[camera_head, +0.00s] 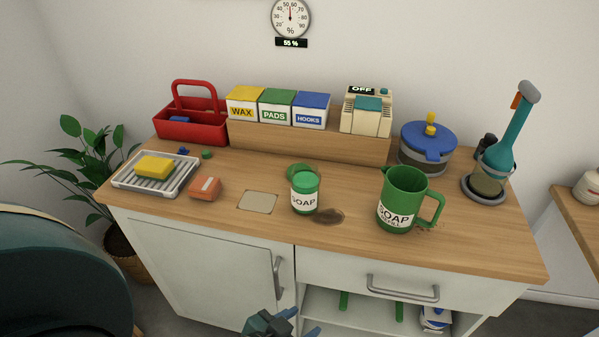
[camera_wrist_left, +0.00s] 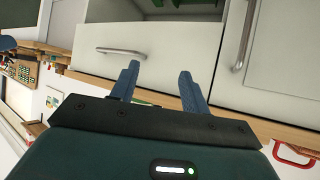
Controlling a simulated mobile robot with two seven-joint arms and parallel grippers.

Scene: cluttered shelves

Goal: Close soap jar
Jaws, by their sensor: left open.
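The green soap jar (camera_head: 305,196) with a white SOAP label stands upright near the front middle of the wooden counter. A green round piece, which looks like its lid (camera_head: 295,170), shows just behind it to the left, partly hidden by the jar. I cannot tell whether it touches the jar. My left gripper (camera_head: 294,323) is low in front of the cabinet, below the counter edge and apart from the jar. Its blue fingers are apart and empty in the left wrist view (camera_wrist_left: 158,82). The jar is not clearly visible there. My right gripper is not in view.
A brown puddle (camera_head: 329,216) lies right of the jar. A green SOAP jug (camera_head: 400,205) stands farther right. A beige square (camera_head: 258,202) and an orange block (camera_head: 205,188) are to the left. A drawer handle (camera_head: 402,289) and door handle (camera_head: 278,278) stick out near my left gripper.

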